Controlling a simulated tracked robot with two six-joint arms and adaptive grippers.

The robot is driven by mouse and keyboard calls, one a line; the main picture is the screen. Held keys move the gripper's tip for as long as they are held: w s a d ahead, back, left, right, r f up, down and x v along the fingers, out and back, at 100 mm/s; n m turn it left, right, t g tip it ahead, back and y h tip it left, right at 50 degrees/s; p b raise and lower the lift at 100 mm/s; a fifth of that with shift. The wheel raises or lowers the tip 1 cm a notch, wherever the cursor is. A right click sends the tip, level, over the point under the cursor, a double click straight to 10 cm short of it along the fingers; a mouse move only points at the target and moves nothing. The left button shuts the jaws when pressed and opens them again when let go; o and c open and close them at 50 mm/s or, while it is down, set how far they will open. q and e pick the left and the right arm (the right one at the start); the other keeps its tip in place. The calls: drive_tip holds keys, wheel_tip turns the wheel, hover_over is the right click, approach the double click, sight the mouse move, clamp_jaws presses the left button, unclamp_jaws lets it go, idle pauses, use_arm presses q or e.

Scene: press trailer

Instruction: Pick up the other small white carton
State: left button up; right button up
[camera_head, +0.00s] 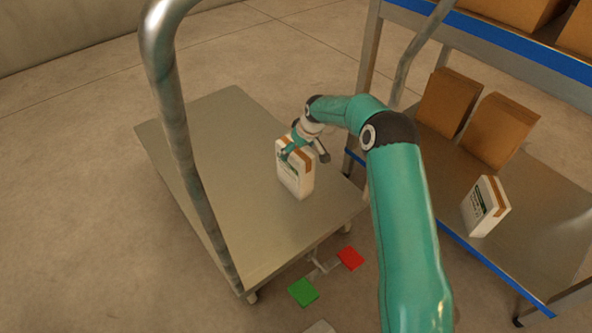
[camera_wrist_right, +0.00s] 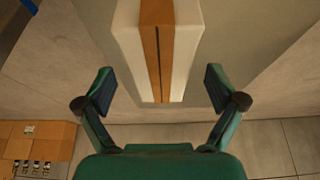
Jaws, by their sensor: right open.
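One small white carton (camera_head: 296,178) with a brown tape strip stands upright on the flat trolley deck. Another small white carton (camera_head: 484,207) with a brown strip stands on the lower shelf at the right, looking slightly tilted in the picture. My right gripper (camera_head: 304,152) is at the top of the trolley carton. In the right wrist view, the white carton (camera_wrist_right: 187,45) shows its brown strip between the open fingers (camera_wrist_right: 160,88), with a gap on both sides. My left gripper is not in view.
The trolley deck (camera_head: 230,130) is otherwise bare, with a tall metal handle (camera_head: 180,130) at its near left. The blue-edged shelf rack (camera_head: 545,230) holds brown boxes (camera_head: 497,130). A green square (camera_head: 303,292) and a red square (camera_head: 350,258) show low beside the trolley.

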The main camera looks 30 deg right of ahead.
drive_tip(key=shift+b+x, duration=0.4)
drive_tip(key=shift+x, duration=1.4)
drive_tip(key=shift+f, duration=0.3)
clamp_jaws()
drive_tip(key=shift+w+r, duration=0.1)
drive_tip(key=shift+r, duration=0.1)
